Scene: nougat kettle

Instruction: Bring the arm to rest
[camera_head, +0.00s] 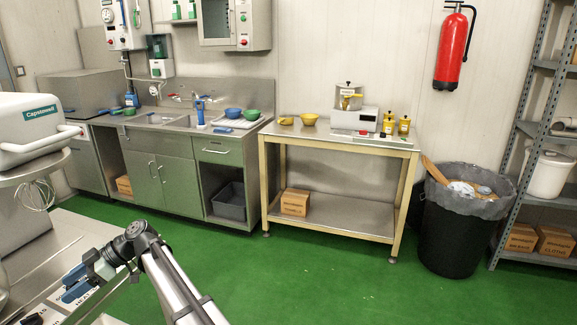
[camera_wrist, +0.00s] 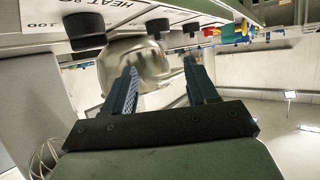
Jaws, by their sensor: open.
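My arm reaches in from the bottom of the head view, bent at a dark joint. My gripper (camera_head: 74,283) is at the lower left, beside a labelled panel edge of the steel machine (camera_head: 25,240). In the wrist view my gripper (camera_wrist: 160,78) has its two blue fingers spread apart, with nothing between them. A control panel (camera_wrist: 115,16) with black knobs and a HEAT label lies just beyond the fingers. A rounded metal vessel (camera_wrist: 135,60) shows behind and between the fingertips. I cannot tell whether any finger touches the panel.
A mixer head (camera_head: 35,125) with a wire whisk (camera_head: 35,196) stands at the left. A steel table (camera_head: 335,143) with a scale and yellow containers stands at the back. A black bin (camera_head: 452,235) and a shelf rack (camera_head: 520,130) are at the right. The green floor (camera_head: 320,275) is clear.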

